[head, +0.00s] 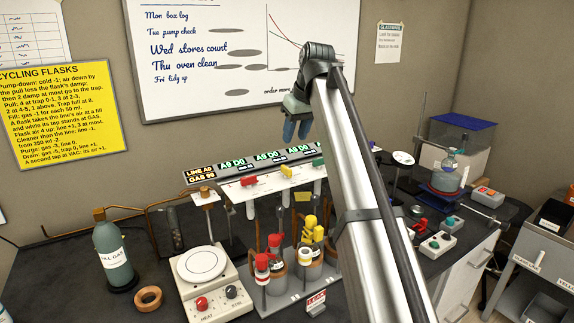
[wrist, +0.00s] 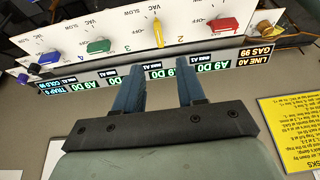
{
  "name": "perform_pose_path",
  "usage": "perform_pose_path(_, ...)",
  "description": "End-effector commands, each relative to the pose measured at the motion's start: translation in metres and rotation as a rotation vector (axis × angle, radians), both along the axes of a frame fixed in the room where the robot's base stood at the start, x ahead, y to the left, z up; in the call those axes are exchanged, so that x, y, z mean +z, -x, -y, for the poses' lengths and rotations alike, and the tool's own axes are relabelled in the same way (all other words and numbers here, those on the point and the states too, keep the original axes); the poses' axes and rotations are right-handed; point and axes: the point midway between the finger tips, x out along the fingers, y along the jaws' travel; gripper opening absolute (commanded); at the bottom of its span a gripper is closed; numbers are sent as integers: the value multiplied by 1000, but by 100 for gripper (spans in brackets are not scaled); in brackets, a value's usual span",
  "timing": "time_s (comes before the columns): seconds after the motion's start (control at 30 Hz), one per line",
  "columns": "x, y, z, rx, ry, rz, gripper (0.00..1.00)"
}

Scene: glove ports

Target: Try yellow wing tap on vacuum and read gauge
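The yellow wing tap (wrist: 158,33) is on the white manifold panel in the wrist view, between the red tap (wrist: 222,24) and the green tap (wrist: 98,46). Its wing stands upright in the picture, its far end near a VAC label. The red and green wings lie crosswise. The gauge display (wrist: 262,52) reads LINE A0, GAS 99; it also shows in the head view (head: 200,174). My gripper (wrist: 158,78) is open and empty, its blue fingers apart and clear of the tap. In the head view my gripper (head: 296,128) hangs above the panel.
A blue tap (wrist: 50,58) is at the panel's left in the wrist view. Several displays read A9 D0. Red- and yellow-capped flasks (head: 310,240) stand below the panel. A hotplate (head: 202,264) and gas bottle (head: 114,252) stand at left. A yellow notice (head: 62,115) hangs behind.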

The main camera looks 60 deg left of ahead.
Motion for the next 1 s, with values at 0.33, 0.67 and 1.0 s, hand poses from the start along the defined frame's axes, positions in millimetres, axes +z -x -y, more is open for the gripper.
perform_pose_path(0.33, -58, 0, -23, -1, 2, 0, 39)
perform_pose_path(0.67, -99, 0, -40, -1, 0, 1, 39)
perform_pose_path(1.0, -111, 0, -46, -1, -1, 1, 39)
